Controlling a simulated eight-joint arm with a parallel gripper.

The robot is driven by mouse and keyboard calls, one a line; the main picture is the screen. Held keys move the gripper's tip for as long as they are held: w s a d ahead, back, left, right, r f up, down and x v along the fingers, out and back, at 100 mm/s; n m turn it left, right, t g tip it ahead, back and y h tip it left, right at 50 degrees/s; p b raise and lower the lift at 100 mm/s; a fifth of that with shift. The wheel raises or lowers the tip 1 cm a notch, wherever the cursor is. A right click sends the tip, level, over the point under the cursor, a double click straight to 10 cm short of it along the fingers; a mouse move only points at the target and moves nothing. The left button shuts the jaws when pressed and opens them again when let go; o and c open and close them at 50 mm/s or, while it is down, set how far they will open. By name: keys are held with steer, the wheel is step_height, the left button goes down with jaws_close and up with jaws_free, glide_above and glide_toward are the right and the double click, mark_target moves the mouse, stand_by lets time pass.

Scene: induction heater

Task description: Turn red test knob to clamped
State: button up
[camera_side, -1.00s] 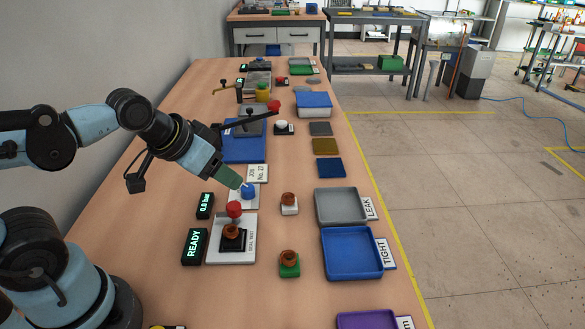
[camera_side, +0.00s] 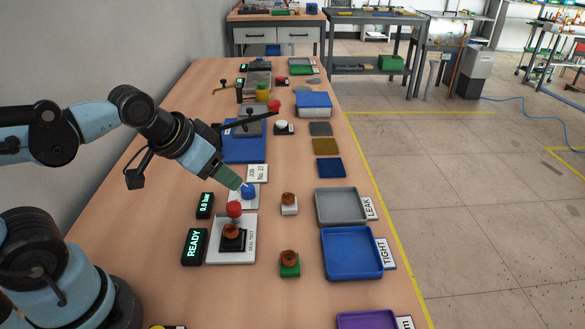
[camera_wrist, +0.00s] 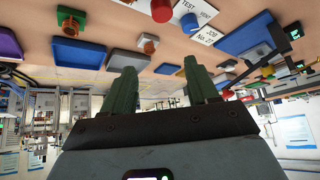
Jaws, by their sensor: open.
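The red test knob (camera_side: 234,208) stands at the back of the white seal test plate (camera_side: 247,250). A copper-coloured part (camera_side: 232,231) sits on a black block on that plate. The red knob also shows at the top of the wrist view (camera_wrist: 161,10). A blue knob (camera_side: 248,191) stands on a white plate just beyond. My gripper (camera_side: 240,186) is beside the blue knob, above and beyond the red knob. In the wrist view my gripper (camera_wrist: 158,78) has its two green fingers apart with nothing between them. In the side view the fingers overlap.
Dark displays read "READY" (camera_side: 194,247) and "0.0 bar" (camera_side: 205,205) to the left. Copper-coloured parts on a white block (camera_side: 289,208) and a green block (camera_side: 289,269) stand to the right. Beyond them are a grey tray (camera_side: 341,219) and a blue tray (camera_side: 381,264).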

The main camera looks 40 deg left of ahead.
mark_target(233, 205)
steer(key=shift+w+a+f+m+g, duration=0.35)
steer(key=shift+f+m+g, duration=1.05)
steer(key=shift+m, duration=1.5)
steer(key=shift+w+a+f+m+g, duration=0.1)
steer(key=shift+w+f+m+g, duration=0.65)
steer(key=shift+f+m, duration=1.65)
steer(key=shift+w+a+f+m+g, duration=0.3)
steer(key=shift+f+m+g, duration=0.9)
steer(key=shift+m, duration=2.2)
steer(key=shift+r, duration=0.1)
steer(key=c, duration=1)
steer(key=shift+c, duration=0.2)
